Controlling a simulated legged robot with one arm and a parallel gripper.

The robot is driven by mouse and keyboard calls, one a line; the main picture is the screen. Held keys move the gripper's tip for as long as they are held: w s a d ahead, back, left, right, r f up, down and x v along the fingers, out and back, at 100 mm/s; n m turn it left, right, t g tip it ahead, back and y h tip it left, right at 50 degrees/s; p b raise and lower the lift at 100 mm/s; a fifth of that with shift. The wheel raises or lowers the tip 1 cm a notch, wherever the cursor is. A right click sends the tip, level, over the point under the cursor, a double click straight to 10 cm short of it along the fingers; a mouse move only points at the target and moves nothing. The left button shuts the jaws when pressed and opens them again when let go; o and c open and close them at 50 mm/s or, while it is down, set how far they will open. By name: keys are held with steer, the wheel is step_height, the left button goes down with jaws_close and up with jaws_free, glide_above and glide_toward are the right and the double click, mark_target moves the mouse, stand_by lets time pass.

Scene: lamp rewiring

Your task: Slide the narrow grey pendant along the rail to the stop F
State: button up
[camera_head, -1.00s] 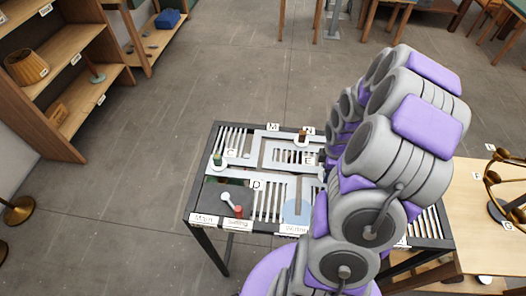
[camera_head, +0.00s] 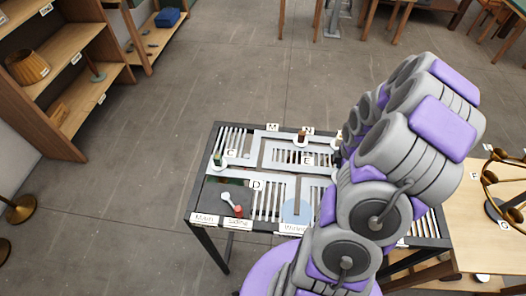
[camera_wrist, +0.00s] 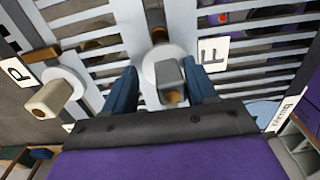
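In the wrist view a narrow grey block on a pale round disc, seemingly the grey pendant (camera_wrist: 171,76), sits on the pale rail (camera_wrist: 153,22) beside the label E (camera_wrist: 209,53). My gripper (camera_wrist: 160,68) has its two blue fingers on either side of this block. The right finger is close to it; a gap shows at the left finger. Whether the right finger touches is unclear. In the head view my arm hides the gripper and the grey block. A card that seems to read F (camera_head: 475,174) lies at the right; I cannot make out a stop there.
A beige block (camera_wrist: 50,98) on a disc stands by another label in the wrist view. A wooden table with brass lamp parts (camera_head: 490,178) adjoins at the right.

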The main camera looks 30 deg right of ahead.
steer(key=o, duration=0.3)
steer(key=shift+s+f, duration=0.1)
steer(key=shift+f, duration=0.05)
step_height(320, 180, up, 18)
steer(key=shift+d+f, duration=0.2)
steer(key=shift+f, duration=0.05)
